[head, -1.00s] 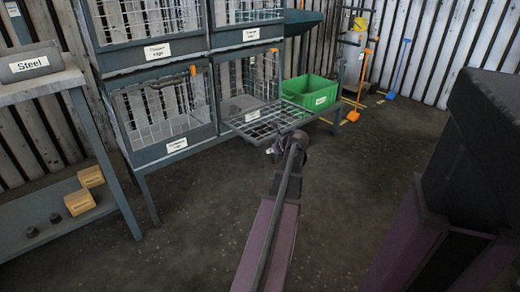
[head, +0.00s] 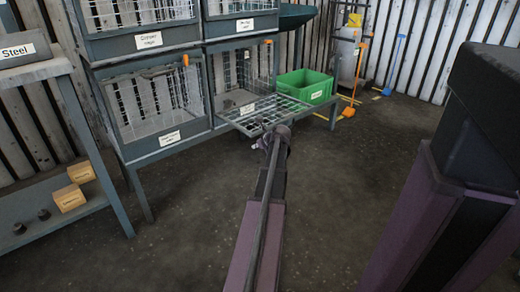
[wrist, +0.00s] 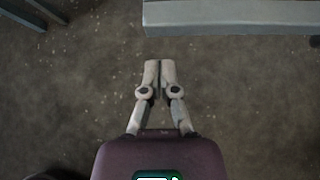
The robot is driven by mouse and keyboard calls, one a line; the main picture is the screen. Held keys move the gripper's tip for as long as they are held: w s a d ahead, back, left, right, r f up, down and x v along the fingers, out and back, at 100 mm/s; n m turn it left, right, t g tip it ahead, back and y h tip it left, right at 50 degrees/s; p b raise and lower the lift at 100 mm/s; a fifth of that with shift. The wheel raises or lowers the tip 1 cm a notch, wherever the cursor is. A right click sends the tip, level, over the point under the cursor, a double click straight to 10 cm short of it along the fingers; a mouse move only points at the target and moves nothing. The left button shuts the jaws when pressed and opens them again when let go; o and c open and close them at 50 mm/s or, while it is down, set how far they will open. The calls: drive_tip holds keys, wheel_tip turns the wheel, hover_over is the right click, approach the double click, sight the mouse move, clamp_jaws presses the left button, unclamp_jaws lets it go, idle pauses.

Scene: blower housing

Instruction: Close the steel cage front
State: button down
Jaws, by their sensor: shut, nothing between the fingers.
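The lower right cage (head: 209,88) of the rack has its mesh front (head: 264,112) swung down, sticking out nearly level towards me. Its label is too small to read, so I cannot confirm that it is the steel cage. My gripper (head: 262,142) is at the near edge of this lowered front, low and close to it; I cannot tell whether they touch. In the wrist view my gripper (wrist: 160,66) is shut and empty above the dark floor. A grey bar (wrist: 229,17) crosses the top right there, ahead of the fingertips.
The lower left cage (head: 160,137) and the upper cages have upright fronts. A green bin (head: 305,86) stands right of the open front. A shelf with a "Steel" box (head: 22,49) and small wooden blocks (head: 70,198) is at left. The floor (head: 330,200) nearby is clear.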

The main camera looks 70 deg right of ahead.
drive_tip(key=shift+w+d+r+p, duration=0.2)
drive_tip(key=shift+w+r+p, duration=0.15)
drive_tip(key=shift+r+p, duration=0.4)
drive_tip(key=shift+w+d+r+p, duration=0.2)
drive_tip(key=shift+w+r+p, duration=0.1)
drive_tip(key=shift+r+p, duration=0.45)
drive_tip(key=shift+f, duration=0.1)
